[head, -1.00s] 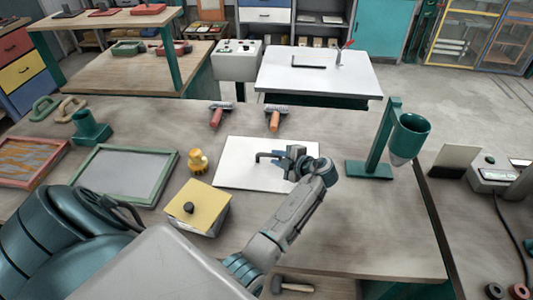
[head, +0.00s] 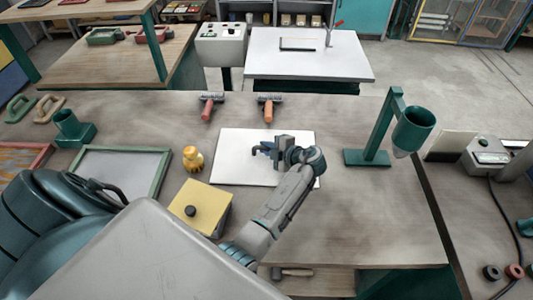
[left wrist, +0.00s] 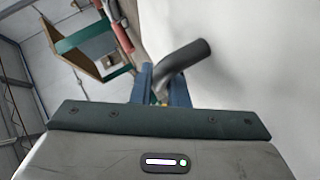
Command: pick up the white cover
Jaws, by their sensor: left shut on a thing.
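The white cover (head: 240,165) is a flat white panel at the middle of the workbench. It has a dark bent handle, which shows in the left wrist view (left wrist: 185,57) near the white surface (left wrist: 245,85). My left gripper (head: 268,150) is over the cover, with its blue fingers (left wrist: 160,88) shut on the handle. The gripper and wrist hide part of the cover's right side. I cannot tell whether the cover is lifted off the bench. My right gripper is not in view.
A yellow-topped box with a knob (head: 208,205) and a small yellow object (head: 193,160) stand left of the cover. Two rollers (head: 268,108) lie behind it. A green stand with a cup (head: 368,157) is to the right.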

